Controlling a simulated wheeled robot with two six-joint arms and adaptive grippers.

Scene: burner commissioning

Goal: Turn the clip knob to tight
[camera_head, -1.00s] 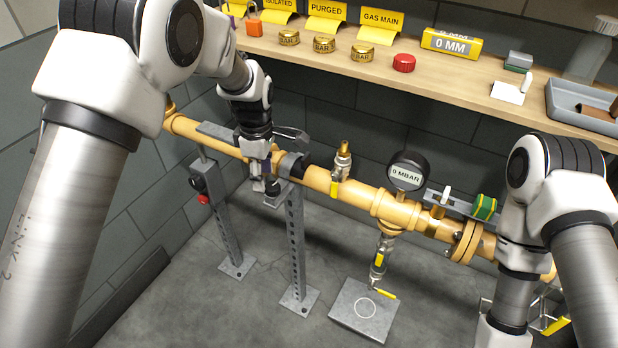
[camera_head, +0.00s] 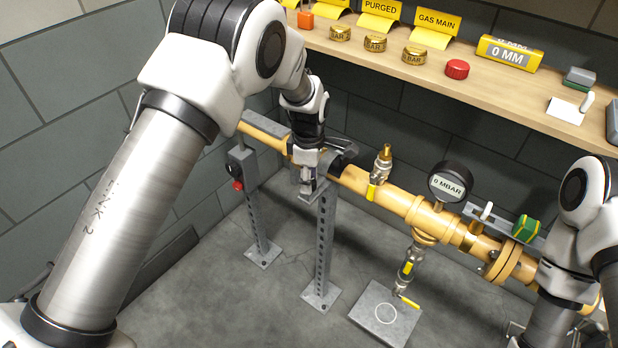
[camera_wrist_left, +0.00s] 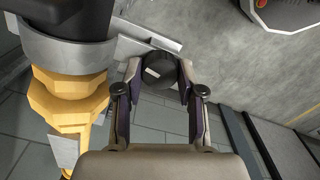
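The clip knob (camera_wrist_left: 160,71), round and black with a white mark on its face, shows in the left wrist view. My left gripper (camera_wrist_left: 160,66) has one finger on each side of it; I cannot tell whether the fingers touch it. A grey clip band (camera_wrist_left: 75,48) wraps the yellow pipe beside it. In the head view my left gripper (camera_head: 307,185) points down at the pipe clip, at the top of the perforated post (camera_head: 324,245), and hides the knob. My right arm is at the right edge; its gripper is out of view.
The yellow pipe (camera_head: 400,203) runs across, with a gauge (camera_head: 450,184) and a brass valve fitting (camera_head: 382,165). Left of my gripper stands another post (camera_head: 256,215) with a red knob (camera_head: 238,185). A wooden shelf (camera_head: 500,87) overhangs behind.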

